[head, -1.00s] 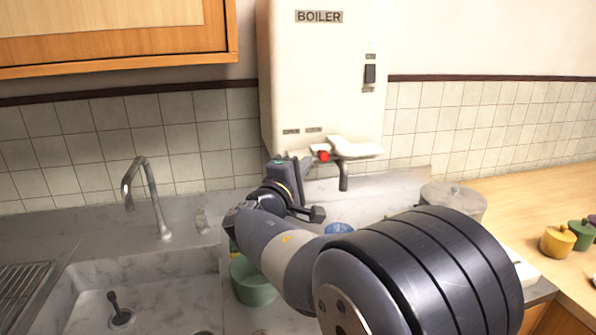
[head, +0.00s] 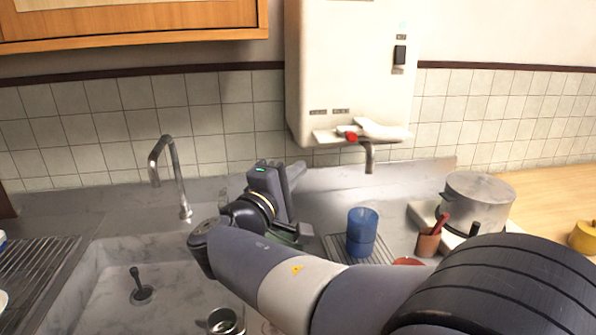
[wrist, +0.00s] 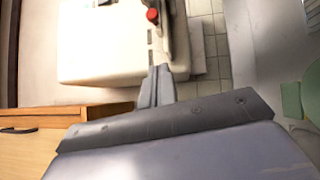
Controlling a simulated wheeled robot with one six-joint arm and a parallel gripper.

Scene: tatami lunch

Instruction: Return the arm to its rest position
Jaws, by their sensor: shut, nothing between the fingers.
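My gripper (head: 290,185) is in the middle of the head view, above the counter between the sink and the boiler (head: 345,75). Its dark jaws point up and away from me, below and left of the boiler's spout. They look shut and empty. In the wrist view the shut fingers (wrist: 157,85) stick up in front of the boiler (wrist: 105,45), whose red knob (wrist: 152,15) shows beside them. My arm crosses the lower right of the head view and hides part of the counter and sink edge.
The tap (head: 168,175) stands left of my gripper, behind the sink (head: 85,285). Right of the gripper are a blue cup (head: 362,232), a brown pot with utensils (head: 428,242) and a steel pot (head: 478,200). A metal cup (head: 225,322) is in the sink. The wooden cabinet (head: 130,30) hangs above.

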